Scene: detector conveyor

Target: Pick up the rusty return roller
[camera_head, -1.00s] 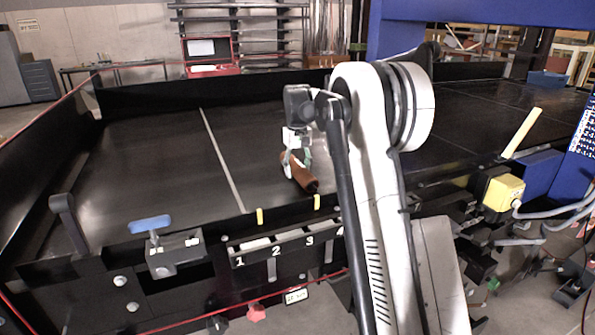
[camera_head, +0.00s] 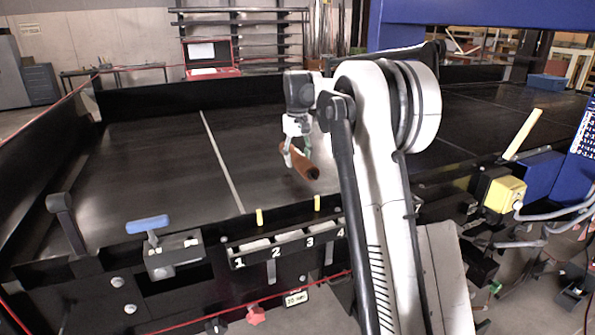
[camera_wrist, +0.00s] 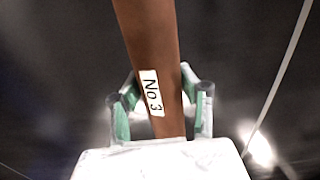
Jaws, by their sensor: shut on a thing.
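The rusty return roller (camera_head: 304,166) is a reddish-brown cylinder with a dark end. It is held above the black conveyor belt (camera_head: 165,165), tilted with its dark end toward the front right. My gripper (camera_head: 298,158) is shut around it. In the wrist view the roller (camera_wrist: 149,40) runs up the picture between the green-padded fingers of my gripper (camera_wrist: 160,112). A white label (camera_wrist: 151,92) on it reads "No 3". The roller's far end is cut off in that view.
A numbered rack (camera_head: 285,245) with slots 1 to 4 and two yellow tabs is on the conveyor's front edge. A blue-handled clamp (camera_head: 150,224) is to its left. A yellow box (camera_head: 504,192) stands at right. The belt's left part is clear.

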